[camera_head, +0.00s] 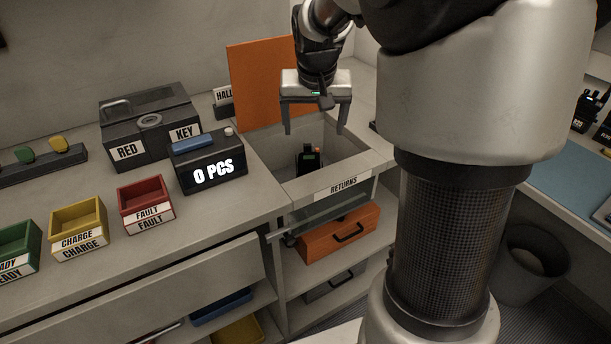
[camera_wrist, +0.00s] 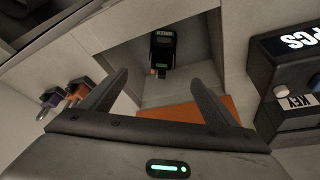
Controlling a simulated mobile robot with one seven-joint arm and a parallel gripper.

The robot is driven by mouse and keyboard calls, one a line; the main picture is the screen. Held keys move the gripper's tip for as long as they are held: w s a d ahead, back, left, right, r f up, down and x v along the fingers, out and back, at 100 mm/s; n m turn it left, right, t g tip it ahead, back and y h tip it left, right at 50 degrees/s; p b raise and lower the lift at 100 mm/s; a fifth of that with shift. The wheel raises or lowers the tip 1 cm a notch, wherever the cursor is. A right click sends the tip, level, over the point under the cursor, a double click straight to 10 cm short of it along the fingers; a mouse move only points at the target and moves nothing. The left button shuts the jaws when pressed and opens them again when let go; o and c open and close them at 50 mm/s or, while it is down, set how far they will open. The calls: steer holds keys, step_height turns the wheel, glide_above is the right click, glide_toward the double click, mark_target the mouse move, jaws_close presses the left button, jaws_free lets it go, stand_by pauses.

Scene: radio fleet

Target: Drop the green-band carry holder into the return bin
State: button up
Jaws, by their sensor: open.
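The return bin (camera_head: 343,186) is a square well in the counter, labelled RETURNS, with its orange lid (camera_head: 258,85) standing up behind it. A small black holder-like item (camera_head: 309,158) with a green patch and an orange part is inside the bin. It also shows in the wrist view (camera_wrist: 162,46), with a pale label on it. I cannot make out a clear green band. My gripper (camera_head: 314,131) is open and empty above the bin, fingers pointing down, apart from the item. Its two spread fingers also show in the wrist view (camera_wrist: 158,80).
Left of the bin are a counter box reading 0 PCS (camera_head: 208,163) and a black RED KEY box (camera_head: 150,122). Red FAULT (camera_head: 146,203) and yellow CHARGE (camera_head: 78,228) trays stand farther left. Orange and purple items (camera_wrist: 65,96) lie beside the bin in the wrist view.

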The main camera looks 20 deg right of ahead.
steer(key=shift+p+v, duration=0.3)
steer(key=shift+v, duration=1.9)
steer(key=s+a+r+n+t+y, duration=0.15)
steer(key=s+a, duration=0.35)
steer(key=s, duration=0.7)
steer(key=s+a+n, duration=0.2)
steer(key=s+a, duration=0.2)
steer(key=s, duration=0.8)
step_height(320, 180, up, 18)
steer(key=p, duration=1.8)
steer(key=shift+w, duration=0.25)
